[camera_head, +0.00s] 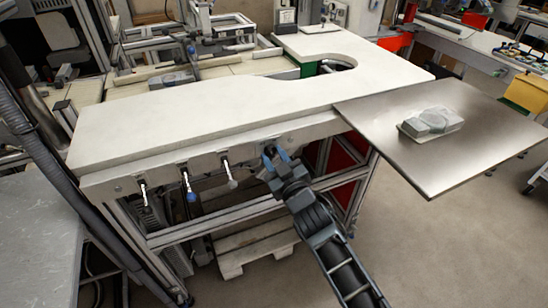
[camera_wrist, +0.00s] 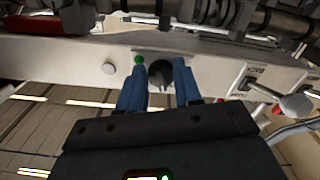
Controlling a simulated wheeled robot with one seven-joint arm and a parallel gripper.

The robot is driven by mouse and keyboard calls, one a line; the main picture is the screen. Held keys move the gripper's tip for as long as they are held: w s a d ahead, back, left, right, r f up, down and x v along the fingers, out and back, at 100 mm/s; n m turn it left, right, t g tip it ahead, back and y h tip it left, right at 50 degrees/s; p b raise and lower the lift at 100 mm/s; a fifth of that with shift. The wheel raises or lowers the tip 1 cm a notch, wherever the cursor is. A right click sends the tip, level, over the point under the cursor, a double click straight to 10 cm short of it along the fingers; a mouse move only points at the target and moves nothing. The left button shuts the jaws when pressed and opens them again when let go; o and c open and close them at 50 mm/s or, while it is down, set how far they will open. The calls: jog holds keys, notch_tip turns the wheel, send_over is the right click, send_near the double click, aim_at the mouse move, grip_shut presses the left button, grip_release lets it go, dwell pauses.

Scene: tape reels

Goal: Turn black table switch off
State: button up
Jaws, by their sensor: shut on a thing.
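The black table switch (camera_wrist: 160,73) is a round knob on the pale front panel under the table, seen in the wrist view. My gripper (camera_wrist: 160,86) has its two blue fingers on either side of the knob and is shut on it. A small green round button or light (camera_wrist: 138,59) sits just left of the knob. In the head view my gripper (camera_head: 272,154) reaches the front panel below the white tabletop (camera_head: 220,110). The knob is hidden there by the fingers. Which way the knob points is not clear.
Several levers with knobs, one of them pale (camera_head: 232,183), stick out of the panel left of my gripper. A metal plate (camera_head: 400,170) juts out at the right with a grey wrapped object (camera_head: 432,122) on it. Open floor lies at the lower right.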

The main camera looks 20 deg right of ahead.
jog(key=shift+n, duration=1.7)
jog(key=o, duration=1)
jog(key=shift+s, duration=3.9)
jog(key=shift+s, duration=0.1)
